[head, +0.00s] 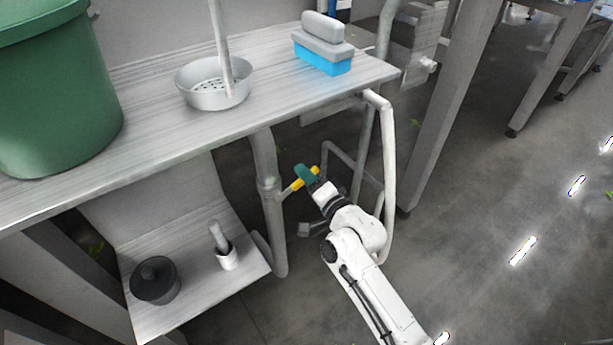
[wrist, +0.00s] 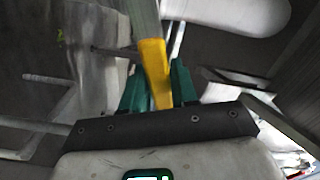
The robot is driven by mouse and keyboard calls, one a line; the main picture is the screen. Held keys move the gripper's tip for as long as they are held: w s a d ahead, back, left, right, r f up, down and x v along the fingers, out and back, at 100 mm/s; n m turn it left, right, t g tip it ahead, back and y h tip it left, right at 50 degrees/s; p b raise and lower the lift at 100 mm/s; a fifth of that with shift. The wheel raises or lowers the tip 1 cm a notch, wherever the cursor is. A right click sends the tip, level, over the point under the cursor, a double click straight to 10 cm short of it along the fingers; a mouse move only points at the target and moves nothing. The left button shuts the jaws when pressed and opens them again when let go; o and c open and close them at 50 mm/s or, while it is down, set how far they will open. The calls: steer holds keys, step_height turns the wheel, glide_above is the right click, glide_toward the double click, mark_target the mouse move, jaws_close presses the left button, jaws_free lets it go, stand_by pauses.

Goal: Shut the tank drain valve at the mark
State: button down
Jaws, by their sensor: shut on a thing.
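The drain valve's yellow lever (head: 298,184) sticks out from the grey vertical drain pipe (head: 268,200) under the bench. My gripper (head: 307,175), with green fingers, is shut on the lever near its outer end. In the wrist view the yellow lever (wrist: 154,72) runs between the two green fingers of my gripper (wrist: 157,88), one on each side. The pipe (wrist: 146,20) shows beyond it at the top. The valve body is small and partly hidden, and I cannot make out a mark in either view.
A metal bench (head: 150,120) holds a green tub (head: 55,90), a perforated strainer (head: 213,85) and a blue-based brush (head: 322,55). A lower shelf (head: 190,285) holds a dark pot (head: 154,280) and a white mortar (head: 227,258). White bent piping (head: 389,170) stands close right of my arm. Open floor lies right.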

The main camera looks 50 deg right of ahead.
stand_by(0.3)
steer(key=shift+s+d+f+m+b, duration=0.15)
steer(key=shift+f+m+b, duration=0.1)
steer(key=shift+f+m, duration=0.3)
steer(key=shift+w+d+f+m+b, duration=0.1)
steer(key=shift+f+m+b, duration=0.2)
steer(key=shift+m, duration=0.35)
steer(key=shift+f+m, duration=0.7)
steer(key=shift+m, duration=0.3)
steer(key=c, duration=1)
jaws_free()
steer(key=shift+o, duration=0.2)
steer(key=v, duration=1.1)
